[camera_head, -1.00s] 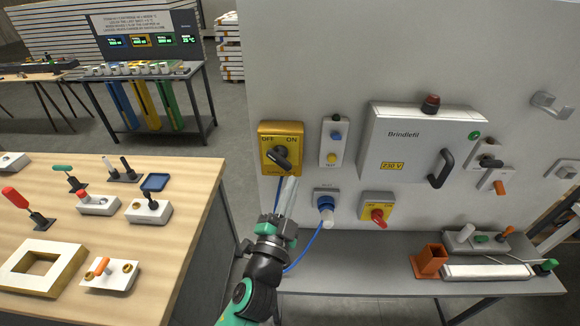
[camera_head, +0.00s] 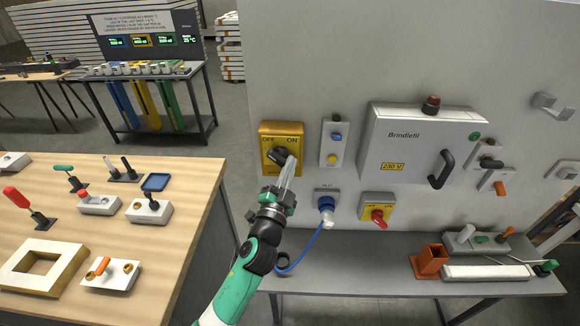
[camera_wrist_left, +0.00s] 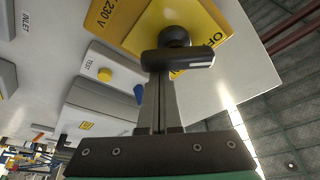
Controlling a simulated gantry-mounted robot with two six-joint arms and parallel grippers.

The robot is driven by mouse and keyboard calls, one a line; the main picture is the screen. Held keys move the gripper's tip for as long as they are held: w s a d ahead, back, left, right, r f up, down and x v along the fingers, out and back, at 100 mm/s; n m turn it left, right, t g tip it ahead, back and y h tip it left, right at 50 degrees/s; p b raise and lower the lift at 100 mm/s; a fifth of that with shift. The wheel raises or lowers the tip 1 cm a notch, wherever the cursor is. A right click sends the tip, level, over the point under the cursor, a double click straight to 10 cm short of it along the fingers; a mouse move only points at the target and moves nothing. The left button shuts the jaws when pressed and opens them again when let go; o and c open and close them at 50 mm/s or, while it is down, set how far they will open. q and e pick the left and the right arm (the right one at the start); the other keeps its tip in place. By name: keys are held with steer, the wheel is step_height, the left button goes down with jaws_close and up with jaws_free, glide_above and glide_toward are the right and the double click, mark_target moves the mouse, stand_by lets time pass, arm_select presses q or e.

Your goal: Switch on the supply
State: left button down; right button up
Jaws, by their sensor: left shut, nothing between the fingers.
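The yellow switch box (camera_head: 268,134) on the grey panel carries OFF and ON labels and a black rotary handle (camera_head: 277,155). My left gripper (camera_head: 287,170) is at the handle's lower right, fingers pointing up at it. In the left wrist view, the shut fingers (camera_wrist_left: 157,85) meet the near side of the black handle (camera_wrist_left: 185,58) and look to touch it. They are closed together with nothing between them. The fingers and the tilted view partly hide the handle, so its exact angle is hard to read. My right gripper is not in view.
A box with blue and yellow buttons (camera_head: 335,145) sits close right of the switch. Below are a blue plug (camera_head: 326,203) with a hanging cable and a red rotary switch (camera_head: 377,215). A grey cabinet (camera_head: 415,140) is further right. A wooden table (camera_head: 165,240) stands left.

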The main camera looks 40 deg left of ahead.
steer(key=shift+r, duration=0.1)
arm_select(q)
steer(key=shift+m+p, duration=0.4)
steer(key=shift+p, duration=0.15)
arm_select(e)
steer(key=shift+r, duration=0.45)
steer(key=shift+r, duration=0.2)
